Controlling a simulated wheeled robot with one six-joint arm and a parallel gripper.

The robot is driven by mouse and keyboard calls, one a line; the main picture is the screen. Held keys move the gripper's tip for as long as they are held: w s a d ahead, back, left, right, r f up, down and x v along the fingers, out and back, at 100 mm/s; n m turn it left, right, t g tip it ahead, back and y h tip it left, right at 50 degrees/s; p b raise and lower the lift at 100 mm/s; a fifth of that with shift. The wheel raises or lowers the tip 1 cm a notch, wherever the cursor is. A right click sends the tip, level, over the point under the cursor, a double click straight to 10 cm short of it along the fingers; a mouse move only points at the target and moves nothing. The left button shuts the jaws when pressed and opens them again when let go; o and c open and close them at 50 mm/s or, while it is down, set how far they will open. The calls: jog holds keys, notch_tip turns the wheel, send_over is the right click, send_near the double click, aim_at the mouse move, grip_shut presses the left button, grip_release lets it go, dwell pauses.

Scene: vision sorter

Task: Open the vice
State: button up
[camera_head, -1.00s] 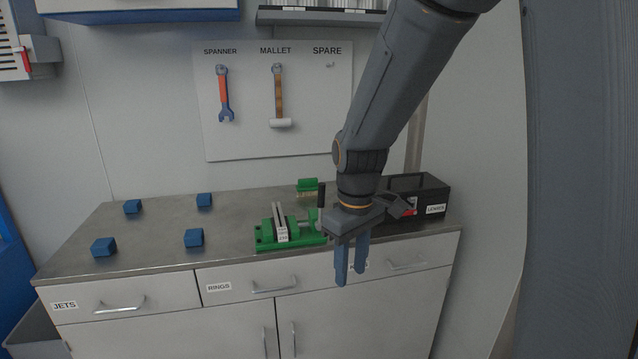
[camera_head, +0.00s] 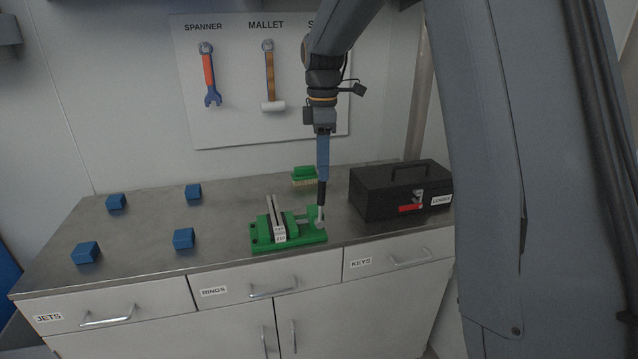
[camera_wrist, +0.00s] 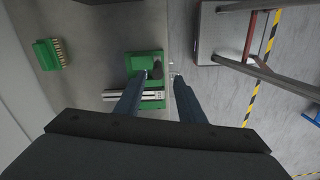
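The green vice (camera_head: 262,238) sits near the front edge of the bench, its pale jaw plates (camera_head: 271,216) close together. The vice (camera_wrist: 145,62) lies beneath, partly hidden by the left finger.
A black toolbox (camera_head: 385,195) stands close to the right of the handle. A green brush (camera_head: 304,174) lies behind the vice. Several blue blocks (camera_head: 184,238) lie on the left of the bench (camera_head: 140,236). The spanner (camera_head: 208,75) and mallet (camera_head: 269,75) hang on the wall board.

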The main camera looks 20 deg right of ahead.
aim_at(322, 202)
jog(key=shift+w+f, duration=0.1)
jog(key=shift+w, duration=0.1)
jog(key=shift+f+p, duration=1.25)
jog(key=shift+f, duration=2.5)
grip_shut()
